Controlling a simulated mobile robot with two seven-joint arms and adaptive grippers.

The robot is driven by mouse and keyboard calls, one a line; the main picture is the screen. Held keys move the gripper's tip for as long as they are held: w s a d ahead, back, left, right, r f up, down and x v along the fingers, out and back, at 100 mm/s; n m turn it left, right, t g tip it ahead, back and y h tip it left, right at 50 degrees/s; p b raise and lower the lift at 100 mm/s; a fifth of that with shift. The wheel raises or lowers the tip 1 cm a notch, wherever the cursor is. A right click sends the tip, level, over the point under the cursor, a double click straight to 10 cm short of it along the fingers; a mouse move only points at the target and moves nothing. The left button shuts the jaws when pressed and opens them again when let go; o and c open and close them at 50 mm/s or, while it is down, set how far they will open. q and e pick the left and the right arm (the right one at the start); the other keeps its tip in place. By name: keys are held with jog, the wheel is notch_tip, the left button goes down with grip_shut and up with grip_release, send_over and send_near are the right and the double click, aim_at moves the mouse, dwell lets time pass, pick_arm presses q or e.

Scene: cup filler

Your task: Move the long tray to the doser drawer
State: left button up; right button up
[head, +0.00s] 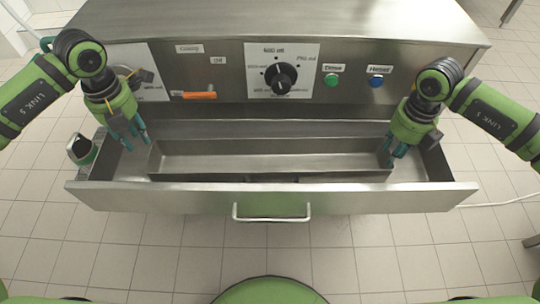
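The long tray (270,163) is a narrow grey metal trough. It lies inside the open drawer (270,199), lengthwise from left to right, and looks level. My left gripper (137,143) points down into the drawer by the tray's left end, with its teal fingers apart. My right gripper (393,155) points down at the tray's right end, its fingers also apart. Its fingers partly hide that end, and I cannot tell whether they touch it. The tray seems to sit low in the drawer; its underside is hidden.
The drawer's front has a handle (272,218) in the middle. Above is the machine's panel with a black dial (281,78), an orange lever (199,95), a green button (331,81) and a blue button (376,81). A dark and green device (82,150) sits outside the drawer's left side.

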jog(key=r, duration=0.6)
jog(key=shift+w+d+r, duration=0.1)
jog(key=shift+w+d, duration=0.15)
jog(key=shift+s+a+r, duration=0.15)
jog(key=shift+a+r, duration=0.05)
jog(key=shift+r, duration=0.75)
jog(key=shift+s+f, duration=0.1)
